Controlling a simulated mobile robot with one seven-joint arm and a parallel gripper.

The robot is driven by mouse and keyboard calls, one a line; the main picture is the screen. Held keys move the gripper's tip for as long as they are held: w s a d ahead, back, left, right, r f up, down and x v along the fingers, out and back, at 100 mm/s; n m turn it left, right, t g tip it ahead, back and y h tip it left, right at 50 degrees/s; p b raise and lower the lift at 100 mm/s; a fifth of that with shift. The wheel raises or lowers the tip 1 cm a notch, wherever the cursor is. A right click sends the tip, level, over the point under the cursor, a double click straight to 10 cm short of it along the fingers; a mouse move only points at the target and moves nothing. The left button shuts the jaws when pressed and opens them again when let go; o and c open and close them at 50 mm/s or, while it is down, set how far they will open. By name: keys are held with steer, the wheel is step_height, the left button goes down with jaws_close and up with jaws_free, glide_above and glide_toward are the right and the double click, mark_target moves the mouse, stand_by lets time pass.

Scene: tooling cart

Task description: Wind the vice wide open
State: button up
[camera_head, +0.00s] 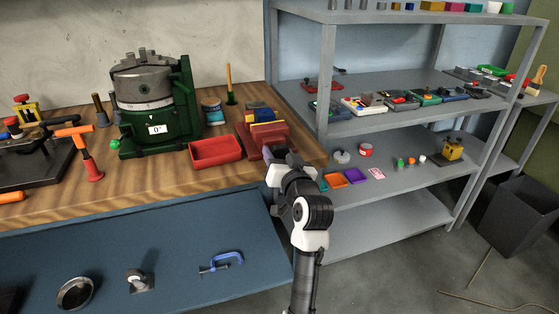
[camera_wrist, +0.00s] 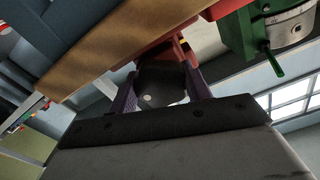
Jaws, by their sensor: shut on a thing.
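The red vice (camera_head: 277,139) stands at the right end of the wooden bench, with a blue and a yellow piece showing at its top. My gripper (camera_head: 272,163) is at the vice's front end, by the bench edge. In the wrist view my gripper (camera_wrist: 161,88) has its purple fingers shut on a dark, rounded vice handle (camera_wrist: 160,84) with a pale spot on it. The red vice body (camera_wrist: 176,50) shows just beyond it. My wrist hides most of the handle in the head view, and I cannot tell how wide the jaws stand.
A red tray (camera_head: 215,153) lies left of the vice. A green rotary table (camera_head: 150,110) stands behind the tray; its green frame also shows in the wrist view (camera_wrist: 237,35). Grey shelves (camera_head: 400,205) with small parts stand close on the right. A blue lower surface (camera_head: 180,250) holds a clamp (camera_head: 222,262).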

steer(key=shift+r+n, duration=0.1)
steer(key=shift+n, duration=0.5)
steer(key=o, duration=1)
steer(key=shift+w, duration=0.1)
steer(key=shift+c, duration=0.2)
steer(key=b+v, duration=0.2)
steer(key=v, duration=1.2)
steer(key=shift+a, duration=0.1)
